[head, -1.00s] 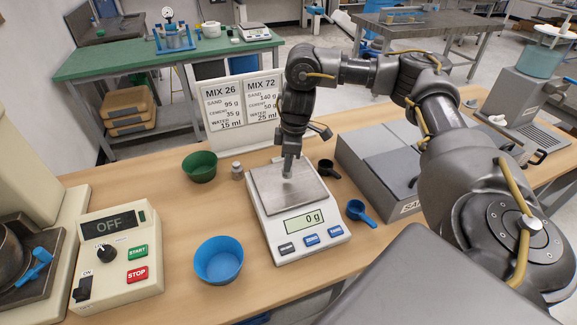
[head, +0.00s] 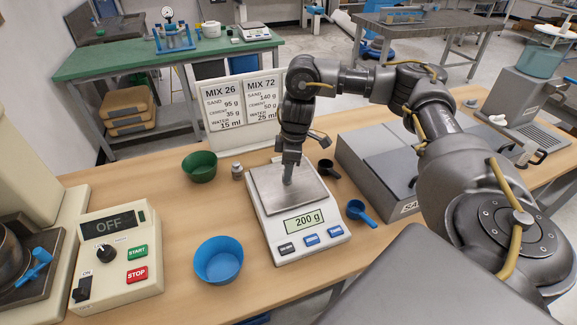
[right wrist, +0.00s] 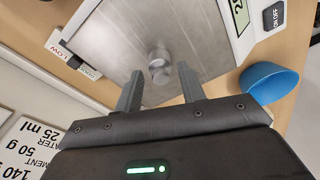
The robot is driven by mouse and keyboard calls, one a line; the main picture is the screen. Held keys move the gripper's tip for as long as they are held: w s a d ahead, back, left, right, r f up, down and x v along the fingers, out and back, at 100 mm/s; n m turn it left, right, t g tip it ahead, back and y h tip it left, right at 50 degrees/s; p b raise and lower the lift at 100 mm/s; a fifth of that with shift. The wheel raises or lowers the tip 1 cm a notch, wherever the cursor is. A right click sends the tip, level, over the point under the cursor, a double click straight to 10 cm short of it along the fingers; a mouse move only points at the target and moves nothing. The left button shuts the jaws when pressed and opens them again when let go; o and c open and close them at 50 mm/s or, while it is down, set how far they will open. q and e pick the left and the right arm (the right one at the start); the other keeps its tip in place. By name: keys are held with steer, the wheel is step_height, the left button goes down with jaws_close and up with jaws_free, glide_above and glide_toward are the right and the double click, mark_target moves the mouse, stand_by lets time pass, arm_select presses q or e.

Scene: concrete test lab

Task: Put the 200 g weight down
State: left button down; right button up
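The 200 g weight is a small metal cylinder with a knob (right wrist: 159,66), standing on the steel pan of the scale (head: 318,195). The scale's display reads 200 g. My right gripper (head: 289,165) is low over the pan and points down. In the right wrist view its two fingers (right wrist: 160,80) are apart, with the weight between and just beyond their tips and visible gaps on both sides. In the head view the gripper mostly hides the weight. My left gripper is not in view.
A small metal weight (head: 237,172) and a green bowl (head: 200,167) stand left of the scale. A blue bowl (head: 219,260) is front left. A black scoop (head: 328,169) and a blue scoop (head: 360,212) lie to the right. A mix card stand (head: 242,112) is behind.

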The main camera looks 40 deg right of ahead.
steer(key=shift+r, duration=0.1)
step_height(320, 180, up, 12)
steer(key=s+d+p, duration=0.1)
steer(key=shift+p, duration=0.3)
stand_by(0.6)
